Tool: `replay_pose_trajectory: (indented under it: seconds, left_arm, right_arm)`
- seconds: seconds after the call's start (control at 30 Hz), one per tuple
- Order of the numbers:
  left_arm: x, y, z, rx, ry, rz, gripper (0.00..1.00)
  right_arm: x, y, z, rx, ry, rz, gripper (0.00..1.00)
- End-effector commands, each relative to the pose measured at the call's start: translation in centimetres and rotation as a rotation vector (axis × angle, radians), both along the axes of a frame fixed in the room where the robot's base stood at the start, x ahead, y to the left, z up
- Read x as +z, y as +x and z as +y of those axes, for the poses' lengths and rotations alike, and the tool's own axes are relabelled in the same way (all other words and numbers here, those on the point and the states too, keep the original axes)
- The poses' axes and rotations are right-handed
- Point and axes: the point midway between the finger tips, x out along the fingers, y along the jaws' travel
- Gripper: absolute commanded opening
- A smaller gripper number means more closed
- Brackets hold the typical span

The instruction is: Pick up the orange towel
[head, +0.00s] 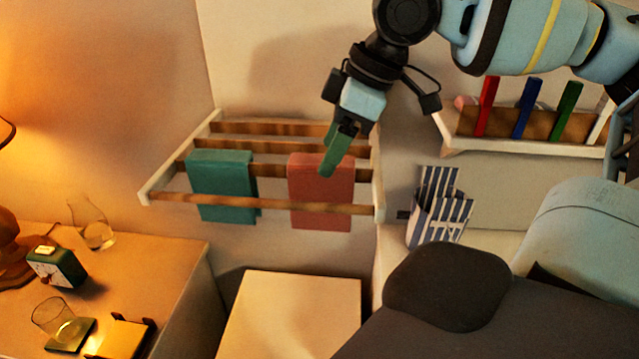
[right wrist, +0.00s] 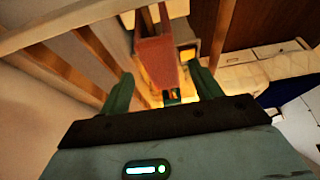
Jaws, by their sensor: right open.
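The orange towel (head: 320,196), reddish-orange in this light, hangs over a wooden bar at the right end of the wall rack. My right gripper (head: 329,163) is open, with its green fingers pointing down at the towel's upper edge and overlapping it in the head view. In the right wrist view the towel (right wrist: 156,58) appears between the two spread fingers (right wrist: 162,78), beyond the palm. I cannot tell whether the fingers touch it. My left gripper is not in view.
A green towel (head: 222,186) hangs left of it on the rack (head: 158,187). A shelf with colored books (head: 532,108) and a striped container (head: 439,212) are to the right. A desk with a clock (head: 57,266), carafe (head: 92,226) and glass (head: 55,318) stands left.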

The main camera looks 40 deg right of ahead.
Motion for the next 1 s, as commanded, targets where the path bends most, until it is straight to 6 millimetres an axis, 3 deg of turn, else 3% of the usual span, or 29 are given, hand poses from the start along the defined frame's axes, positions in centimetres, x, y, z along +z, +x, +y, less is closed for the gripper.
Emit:
replay_pose_trajectory:
  seconds: [0.1, 0.33, 0.63, 0.97, 1.0]
  left_arm:
    - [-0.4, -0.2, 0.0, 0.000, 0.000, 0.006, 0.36]
    - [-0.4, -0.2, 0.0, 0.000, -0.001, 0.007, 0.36]
    - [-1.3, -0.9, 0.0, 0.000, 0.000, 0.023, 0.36]
    - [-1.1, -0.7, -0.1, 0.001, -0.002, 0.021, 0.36]
    - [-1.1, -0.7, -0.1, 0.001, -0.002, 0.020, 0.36]
  right_arm:
    - [-1.3, 0.3, 0.3, 0.002, -0.001, 0.004, 0.64]
    - [-2.1, 0.5, 0.5, 0.001, -0.001, 0.004, 0.64]
    - [-5.9, 1.3, 1.4, 0.000, -0.002, 0.006, 0.64]
    - [-6.2, 1.5, 1.6, 0.000, -0.001, 0.001, 0.64]
    - [-6.2, 1.5, 1.6, 0.000, -0.001, 0.001, 0.58]
